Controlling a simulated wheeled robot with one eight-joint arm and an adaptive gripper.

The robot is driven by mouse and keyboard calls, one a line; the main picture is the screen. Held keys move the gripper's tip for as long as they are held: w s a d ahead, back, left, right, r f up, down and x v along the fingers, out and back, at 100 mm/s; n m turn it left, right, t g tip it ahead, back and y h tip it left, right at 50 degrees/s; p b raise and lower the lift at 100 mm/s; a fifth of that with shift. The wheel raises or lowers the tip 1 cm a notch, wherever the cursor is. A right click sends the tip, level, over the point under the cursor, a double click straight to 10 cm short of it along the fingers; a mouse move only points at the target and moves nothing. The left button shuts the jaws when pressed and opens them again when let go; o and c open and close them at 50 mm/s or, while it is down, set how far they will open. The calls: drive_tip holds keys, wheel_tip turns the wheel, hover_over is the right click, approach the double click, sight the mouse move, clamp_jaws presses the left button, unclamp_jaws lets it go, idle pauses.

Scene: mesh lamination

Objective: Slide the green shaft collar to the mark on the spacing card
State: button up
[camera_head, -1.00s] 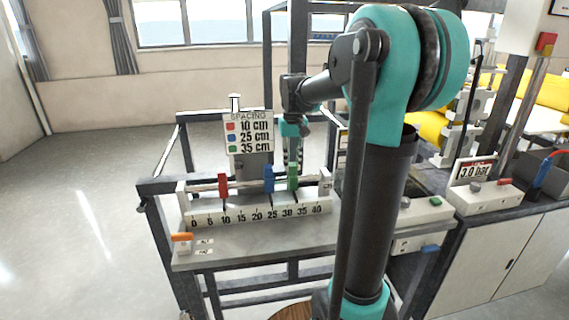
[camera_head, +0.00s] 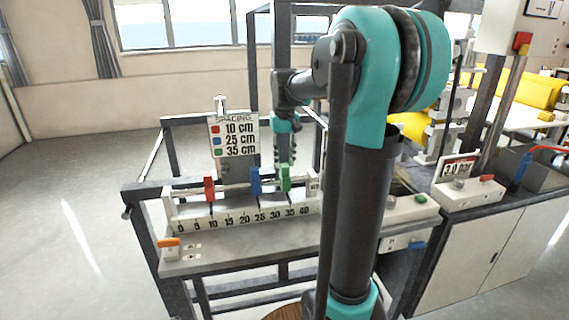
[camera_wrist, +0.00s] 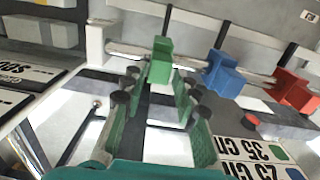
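The green shaft collar (camera_head: 285,178) sits on the horizontal rail, right of the blue collar (camera_head: 256,180). Its marker line appears to meet the scale (camera_head: 236,217) near 35. The spacing card (camera_head: 235,135) above the rail reads red 10 cm, blue 25 cm, green 35 cm. My gripper (camera_head: 284,163) points down just above the green collar. In the wrist view, its two fingers (camera_wrist: 165,78) stand apart, with the green collar (camera_wrist: 160,60) between and beyond the tips. They look open, though contact at the collar's lower part is hard to judge.
The red collar (camera_head: 209,188) sits near 10 and the blue one near 25. An orange-handled block (camera_head: 169,248) stands at the bench's front left. A box with a 3.0 bar sign (camera_head: 458,168) stands on the right-hand bench. Open floor lies to the left.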

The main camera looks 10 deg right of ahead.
wheel_tip(320, 180, up, 10)
drive_tip(key=shift+r, duration=0.15)
drive_tip(key=shift+s, duration=0.1)
idle(0.4)
